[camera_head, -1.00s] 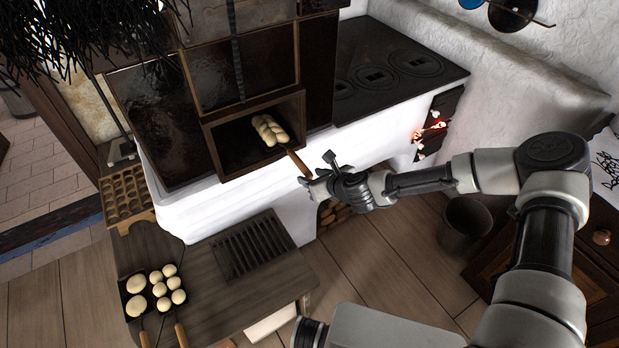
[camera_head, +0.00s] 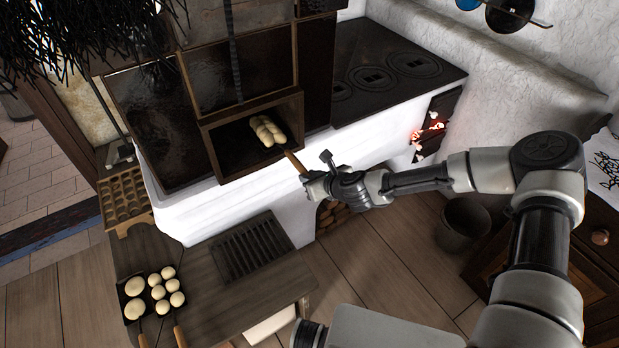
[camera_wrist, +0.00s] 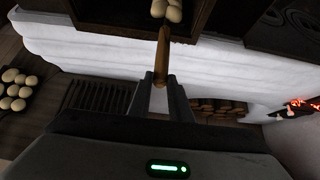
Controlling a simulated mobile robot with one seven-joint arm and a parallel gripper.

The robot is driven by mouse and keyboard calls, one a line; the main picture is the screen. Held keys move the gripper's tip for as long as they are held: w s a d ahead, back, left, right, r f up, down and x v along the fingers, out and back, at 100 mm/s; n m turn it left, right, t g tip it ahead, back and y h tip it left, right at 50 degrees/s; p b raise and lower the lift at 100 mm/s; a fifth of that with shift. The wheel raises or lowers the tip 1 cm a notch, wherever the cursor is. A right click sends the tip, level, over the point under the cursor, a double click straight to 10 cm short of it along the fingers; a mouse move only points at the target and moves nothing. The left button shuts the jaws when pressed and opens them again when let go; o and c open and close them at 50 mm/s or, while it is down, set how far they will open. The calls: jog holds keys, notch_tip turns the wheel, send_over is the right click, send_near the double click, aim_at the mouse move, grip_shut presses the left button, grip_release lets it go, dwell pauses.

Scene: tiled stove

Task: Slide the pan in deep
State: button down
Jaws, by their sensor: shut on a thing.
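The pan carries a braided pale loaf (camera_head: 266,131) and sits inside the open oven compartment (camera_head: 205,141) of the tiled stove. The loaf hides most of the pan. Its wooden handle (camera_head: 295,162) sticks out over the compartment's front edge toward me. My gripper (camera_head: 309,180) is shut on the handle's outer end, in front of the white stove wall. In the wrist view the handle (camera_wrist: 162,55) runs straight up from between my two fingers (camera_wrist: 161,95) to the opening, where part of the loaf (camera_wrist: 167,10) shows.
Burning embers (camera_head: 430,131) glow in a firebox right of my gripper. A bench (camera_head: 205,285) below holds pans of pale dough balls (camera_head: 166,292) and a dark grate (camera_head: 250,249). A wooden mould tray (camera_head: 125,198) is at left. A bucket (camera_head: 463,224) stands on the floor.

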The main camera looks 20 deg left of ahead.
aim_at(294, 158)
jog(key=shift+w+a+b, duration=0.55)
jog(key=shift+w+a, duration=0.95)
jog(key=shift+a, duration=0.25)
jog(key=shift+w+a+b, duration=0.5)
jog(key=shift+w+a, duration=1)
jog(key=shift+a, duration=0.25)
jog(key=c, duration=1.5)
grip_release()
jog(key=shift+c, duration=0.2)
jog(key=v, duration=1.7)
jog(key=shift+s+r+p, duration=0.15)
jog(key=shift+p, duration=0.15)
jog(key=shift+d, duration=0.15)
jog(key=p+v, duration=0.3)
jog(key=v, duration=0.3)
jog(key=shift+r, duration=0.2)
